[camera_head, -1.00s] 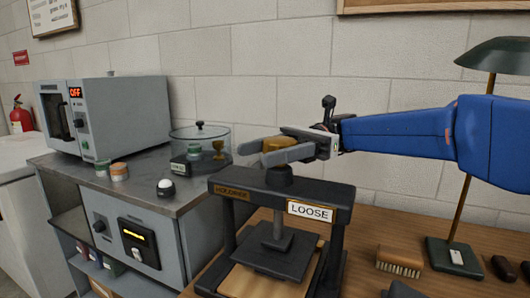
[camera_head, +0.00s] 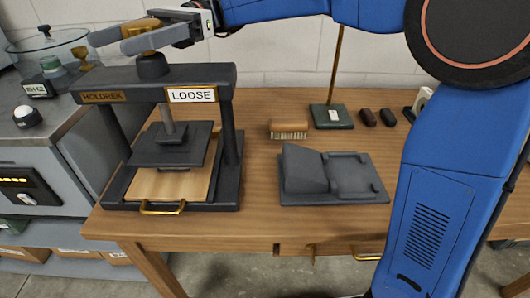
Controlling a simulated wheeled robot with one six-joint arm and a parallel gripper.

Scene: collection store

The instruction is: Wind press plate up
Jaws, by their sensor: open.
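The black book press (camera_head: 226,140) stands at the left of the wooden table, with a white label reading LOOSE on its crossbar. Its dark press plate (camera_head: 195,154) hangs on the screw a little above a pale wooden board (camera_head: 150,186) with a brass handle at the front. The brass handwheel (camera_head: 152,40) sits on the screw's black boss above the crossbar. My gripper (camera_head: 112,42) is at the handwheel, its grey fingers open on either side of it. Whether the fingers touch the brass cannot be told.
A grey cradle (camera_head: 370,190) lies right of the press, with a brush (camera_head: 289,130) behind it. A green lamp base (camera_head: 331,117) and small dark objects (camera_head: 368,117) stand further back. A glass dish (camera_head: 45,48) and a white button (camera_head: 26,116) are on the left counter. The front right table is clear.

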